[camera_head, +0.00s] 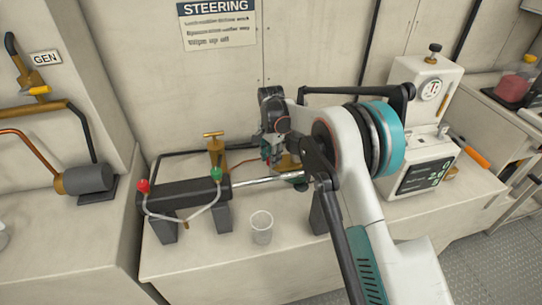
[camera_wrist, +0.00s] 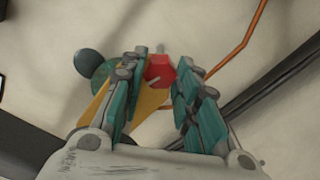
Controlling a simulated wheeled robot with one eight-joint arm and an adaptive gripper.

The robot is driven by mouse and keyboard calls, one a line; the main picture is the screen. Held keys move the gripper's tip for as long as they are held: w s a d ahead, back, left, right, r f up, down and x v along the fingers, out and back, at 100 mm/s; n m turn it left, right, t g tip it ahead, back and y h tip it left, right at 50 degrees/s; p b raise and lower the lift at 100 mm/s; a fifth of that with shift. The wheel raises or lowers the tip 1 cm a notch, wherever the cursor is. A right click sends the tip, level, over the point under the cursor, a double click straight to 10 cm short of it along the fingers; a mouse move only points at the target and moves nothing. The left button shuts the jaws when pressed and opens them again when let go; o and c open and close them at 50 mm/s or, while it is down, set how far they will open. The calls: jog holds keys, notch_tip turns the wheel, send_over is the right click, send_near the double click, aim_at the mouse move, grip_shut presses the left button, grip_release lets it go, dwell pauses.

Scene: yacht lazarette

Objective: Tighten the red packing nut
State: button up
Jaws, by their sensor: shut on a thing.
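The red packing nut (camera_wrist: 160,72) shows in the wrist view between the tips of my gripper (camera_wrist: 162,66). It is a small faceted red piece with a grey stem above it. The two green fingers stand on either side and are shut on it. A yellow-brown valve body (camera_wrist: 150,101) lies behind and below the nut, with a round dark green part (camera_wrist: 88,63) at its left. In the head view my gripper (camera_head: 267,155) is at the fitting behind the silver rod (camera_head: 265,180). My arm hides much of this area.
A dark cylinder (camera_head: 185,196) with red (camera_head: 143,186) and green (camera_head: 216,173) caps stands left on the bench. A clear cup (camera_head: 262,228) stands in front of the rod. A white gauge unit (camera_head: 425,85) stands at the right. An orange line (camera_wrist: 240,45) runs near the fingers.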

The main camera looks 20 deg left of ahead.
jog(key=shift+m, duration=0.8)
jog(key=o, duration=1.1)
notch_tip(320, 180, up, 12)
